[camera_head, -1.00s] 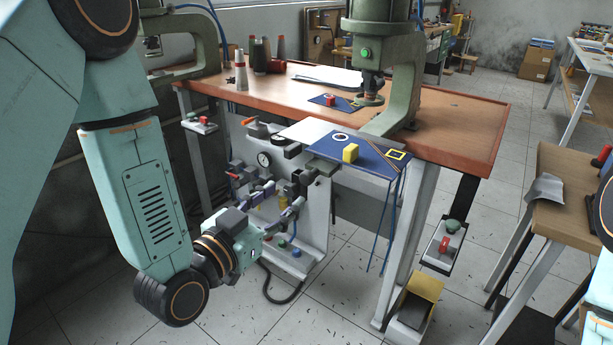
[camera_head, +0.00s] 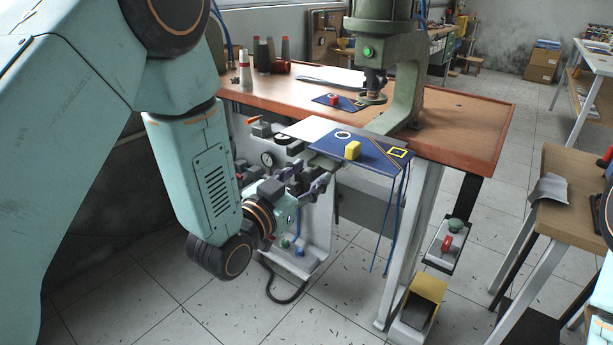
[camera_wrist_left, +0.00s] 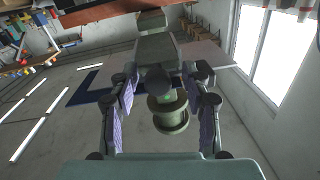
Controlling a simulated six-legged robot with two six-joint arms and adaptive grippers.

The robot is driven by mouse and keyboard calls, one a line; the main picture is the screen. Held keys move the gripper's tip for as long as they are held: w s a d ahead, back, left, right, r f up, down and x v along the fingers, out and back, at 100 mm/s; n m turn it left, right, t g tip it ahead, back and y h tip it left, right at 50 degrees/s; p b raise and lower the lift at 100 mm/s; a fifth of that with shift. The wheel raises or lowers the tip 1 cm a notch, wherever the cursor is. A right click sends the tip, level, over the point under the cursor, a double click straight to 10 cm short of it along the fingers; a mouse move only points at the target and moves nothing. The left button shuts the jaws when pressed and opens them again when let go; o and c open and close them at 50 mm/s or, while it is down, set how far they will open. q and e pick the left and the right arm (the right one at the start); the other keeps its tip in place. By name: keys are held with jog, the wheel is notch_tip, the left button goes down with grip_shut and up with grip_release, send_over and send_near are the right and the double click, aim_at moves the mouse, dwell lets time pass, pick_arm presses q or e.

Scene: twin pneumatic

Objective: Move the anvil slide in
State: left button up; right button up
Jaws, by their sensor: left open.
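My left gripper (camera_head: 318,185) is at the front of the grey pneumatic unit under the bench edge. Its two fingers with purple pads are apart, and they also show in the left wrist view (camera_wrist_left: 165,125). A dark block (camera_head: 326,163), perhaps the anvil slide, is close by the fingertips under the edge of the blue mat; I cannot tell whether they touch. In the left wrist view a grey-green block (camera_wrist_left: 157,52) and a round green part (camera_wrist_left: 169,118) appear between the fingers. My right gripper is not in view.
The green press (camera_head: 405,85) stands on the orange-brown bench (camera_head: 455,130). Thread cones stand at the back left. A yellow pedal (camera_head: 425,290) is on the floor.

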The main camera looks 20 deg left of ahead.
pick_arm(q)
jog(key=shift+s+d+r, duration=0.1)
jog(key=shift+d, duration=0.1)
jog(key=c, duration=0.6)
grip_shut()
